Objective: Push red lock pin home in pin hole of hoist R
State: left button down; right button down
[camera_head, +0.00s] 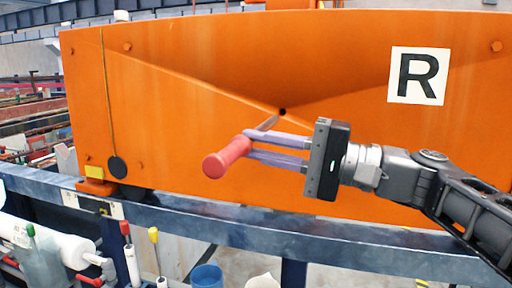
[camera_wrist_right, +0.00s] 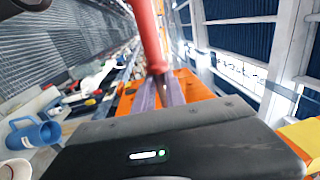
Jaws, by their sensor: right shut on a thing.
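The red lock pin (camera_head: 227,157) has a red handle and a thin metal shaft. My right gripper (camera_head: 248,145) is shut on it, with the handle toward the camera and the shaft pointing up and right toward the panel. The dark pin hole (camera_head: 282,111) is in the orange face of hoist R (camera_head: 180,110), which bears a white R plate (camera_head: 418,76). In the right wrist view the red handle (camera_wrist_right: 148,35) rises from between the fingers. My left gripper is not in view.
A blue-grey rail (camera_head: 250,228) runs below the hoist. A black disc (camera_head: 117,168) hangs on a cord at the panel's left.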

jog(key=shift+w+d+r+p, duration=0.1)
jog(key=shift+w+d+p, duration=0.2)
jog(key=shift+w, duration=0.45)
jog(key=shift+w+d+f+p, duration=0.1)
jog(key=shift+w+d+p, duration=0.2)
jog(key=shift+w, duration=0.5)
jog(key=shift+w+d+r+p, duration=0.15)
jog(key=shift+w+p, duration=0.2)
jog(key=shift+w, duration=0.4)
jog(key=shift+b, duration=0.6)
jog(key=shift+w+d, duration=0.1)
jog(key=shift+w, duration=0.15)
dwell(0.5)
jog(key=shift+b, duration=0.95)
dwell(3.4)
